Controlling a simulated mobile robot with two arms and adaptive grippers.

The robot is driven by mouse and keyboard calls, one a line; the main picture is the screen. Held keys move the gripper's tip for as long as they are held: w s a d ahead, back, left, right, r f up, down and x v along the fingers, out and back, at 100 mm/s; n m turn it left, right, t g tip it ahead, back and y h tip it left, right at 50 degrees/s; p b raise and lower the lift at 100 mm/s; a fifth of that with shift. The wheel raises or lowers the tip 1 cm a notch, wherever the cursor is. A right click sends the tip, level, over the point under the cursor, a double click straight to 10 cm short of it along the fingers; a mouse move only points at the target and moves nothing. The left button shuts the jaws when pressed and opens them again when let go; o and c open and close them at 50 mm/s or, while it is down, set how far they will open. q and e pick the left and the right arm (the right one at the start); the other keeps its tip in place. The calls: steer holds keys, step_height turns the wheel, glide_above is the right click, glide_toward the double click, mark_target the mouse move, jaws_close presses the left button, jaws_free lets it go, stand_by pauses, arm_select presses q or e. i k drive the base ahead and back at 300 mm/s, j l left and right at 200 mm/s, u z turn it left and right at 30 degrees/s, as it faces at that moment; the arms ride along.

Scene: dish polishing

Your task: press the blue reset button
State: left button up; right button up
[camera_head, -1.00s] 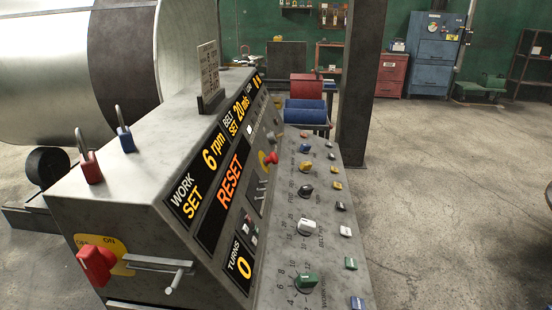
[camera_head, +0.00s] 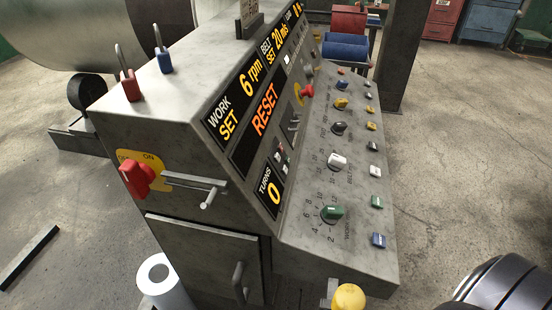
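A small square blue button (camera_head: 379,240) sits at the near right corner of the sloped control panel (camera_head: 300,245). It is in the column of small buttons along the panel's right edge, below a green button (camera_head: 377,202) and right of a green knob (camera_head: 333,212). Any lettering on it is too small to read. The display (camera_head: 265,109) above the panel reads RESET in orange. Nothing touches the blue button. Neither of my grippers is in view. A dark rounded part of my arm shows at the bottom right corner.
A red switch (camera_head: 137,180) and a metal handle (camera_head: 208,194) stick out from the console's near side. A yellow ball (camera_head: 348,297) stands below the panel's front edge. A white roll (camera_head: 163,283) is on the floor. Floor right of the console is open.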

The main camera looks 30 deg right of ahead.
mark_target(378, 240)
steer(key=z, duration=1.8)
